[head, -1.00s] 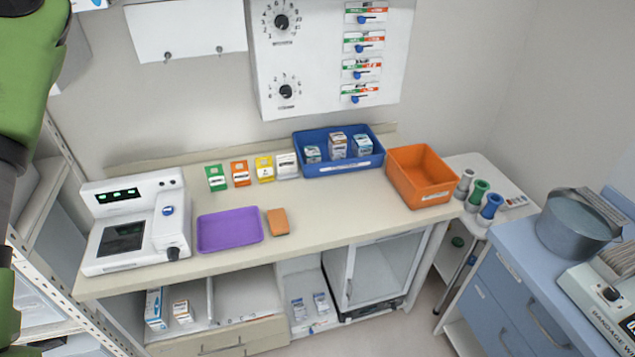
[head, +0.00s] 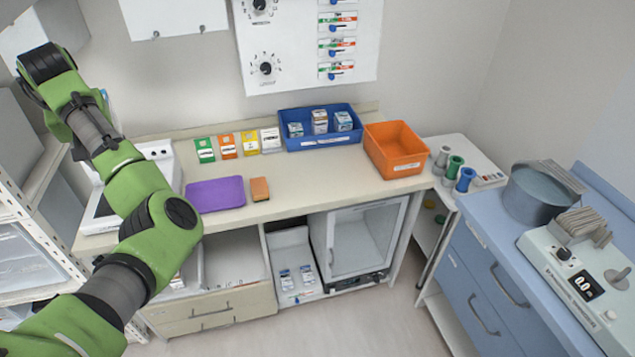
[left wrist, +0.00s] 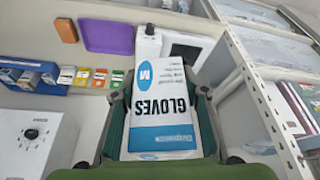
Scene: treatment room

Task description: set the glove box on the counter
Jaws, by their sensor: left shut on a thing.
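The glove box (left wrist: 160,105) is white and blue with "GLOVES" and an "M" on it. In the left wrist view it sits between the fingers of my left gripper (left wrist: 160,93), which is shut on it. In the head view my left arm rises from the lower left, and its gripper and most of the box are hidden. The beige counter (head: 315,188) runs along the back wall. In the left wrist view the box lies in front of the counter and the white device. My right gripper is not in view.
On the counter are a purple tray (head: 215,194), an orange block (head: 260,189), several small coloured boxes, a blue bin (head: 318,140) and an orange bin (head: 396,151). A white device (head: 97,212) stands at the left, partly behind my arm. Bare counter shows right of the orange block.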

